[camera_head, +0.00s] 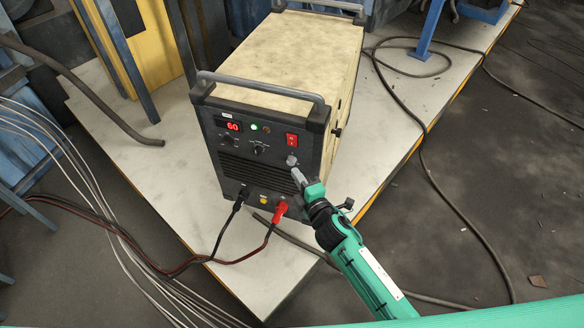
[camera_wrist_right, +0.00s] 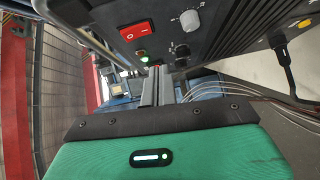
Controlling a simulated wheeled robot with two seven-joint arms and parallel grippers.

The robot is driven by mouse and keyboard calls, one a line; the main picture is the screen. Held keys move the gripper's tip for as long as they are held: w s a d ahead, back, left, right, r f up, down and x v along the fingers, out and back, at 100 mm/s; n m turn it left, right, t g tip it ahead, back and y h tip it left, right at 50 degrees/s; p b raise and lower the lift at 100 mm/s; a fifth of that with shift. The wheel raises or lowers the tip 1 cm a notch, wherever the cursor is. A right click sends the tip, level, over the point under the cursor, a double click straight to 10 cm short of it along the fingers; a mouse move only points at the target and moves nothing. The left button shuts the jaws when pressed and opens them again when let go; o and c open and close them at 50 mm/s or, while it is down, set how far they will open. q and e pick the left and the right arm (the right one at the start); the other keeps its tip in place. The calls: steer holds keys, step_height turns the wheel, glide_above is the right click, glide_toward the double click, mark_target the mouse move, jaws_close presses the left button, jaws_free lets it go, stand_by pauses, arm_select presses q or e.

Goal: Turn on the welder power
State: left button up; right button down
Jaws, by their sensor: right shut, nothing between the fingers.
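The welder (camera_head: 258,165) is a cream box with a dark front panel and a grey top handle. Its red display reads 60, and a green light beside it is lit. The red power switch (camera_head: 291,140) is at the panel's upper right, above a grey knob (camera_head: 291,160). My right gripper (camera_head: 298,176) is shut and empty, just in front of the panel below the switch and knob. In the right wrist view the closed fingers (camera_wrist_right: 158,85) point toward the panel, with the red switch (camera_wrist_right: 137,30) above them. I cannot tell whether they touch the panel. My left gripper is not in view.
The welder stands on a pale platform (camera_head: 150,150) with a yellow edge at right. A red plug (camera_head: 279,209) and a black plug (camera_head: 243,193) with cables sit low on the panel, near my right gripper. Loose cables lie on the floor at both sides.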

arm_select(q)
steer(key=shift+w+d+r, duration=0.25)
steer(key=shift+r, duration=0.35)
arm_select(e)
steer(key=shift+f+v, duration=0.15)
steer(key=shift+v, duration=1.05)
steer(key=shift+f+v, duration=0.15)
steer(key=shift+v, duration=1.1)
steer(key=shift+a, duration=0.1)
